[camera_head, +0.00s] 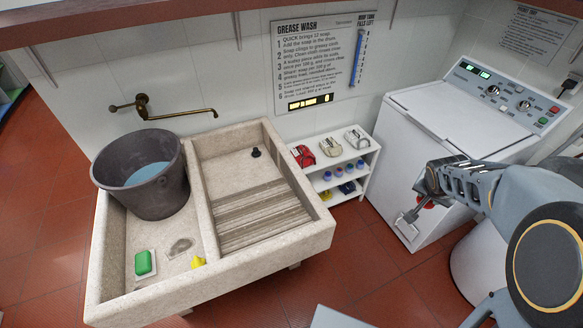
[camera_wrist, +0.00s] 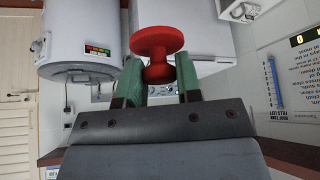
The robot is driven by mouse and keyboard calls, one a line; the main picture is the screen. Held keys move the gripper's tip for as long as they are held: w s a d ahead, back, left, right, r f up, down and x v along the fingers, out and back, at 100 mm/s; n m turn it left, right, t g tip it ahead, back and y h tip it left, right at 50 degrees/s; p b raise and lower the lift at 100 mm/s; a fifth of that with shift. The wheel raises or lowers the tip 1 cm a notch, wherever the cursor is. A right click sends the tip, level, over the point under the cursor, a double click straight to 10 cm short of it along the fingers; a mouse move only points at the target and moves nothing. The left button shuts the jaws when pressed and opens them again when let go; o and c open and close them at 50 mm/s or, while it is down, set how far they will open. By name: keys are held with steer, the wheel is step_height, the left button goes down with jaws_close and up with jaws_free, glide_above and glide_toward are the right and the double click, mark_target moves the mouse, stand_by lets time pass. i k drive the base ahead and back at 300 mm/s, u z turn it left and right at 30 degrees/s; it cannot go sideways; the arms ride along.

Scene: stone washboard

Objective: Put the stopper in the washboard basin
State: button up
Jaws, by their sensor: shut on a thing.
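My gripper (camera_head: 416,207) is at the right in the head view, in front of the white washing machine and well away from the stone basins. In the wrist view its green-padded fingers (camera_wrist: 158,76) are shut on a red flanged piece (camera_wrist: 157,41) that looks like the stopper; a bit of its red shows in the head view (camera_head: 428,203). The washboard basin (camera_head: 222,172) is the right-hand one of the stone sink, with a ribbed slope at its front. A small black object (camera_head: 256,152) sits in its back right part; I cannot tell whether it covers the drain.
The left basin (camera_head: 119,240) holds a dark bucket (camera_head: 150,195) of water, a green soap (camera_head: 143,262) and a yellow item (camera_head: 198,262). A brass tap (camera_head: 175,112) juts from the wall. A shelf (camera_head: 340,180) and the washing machine (camera_head: 455,120) stand to the right.

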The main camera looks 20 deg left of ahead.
mark_target(231, 177)
steer(key=u, duration=0.05)
steer(key=i, duration=2.2)
steer(key=u, duration=3.85)
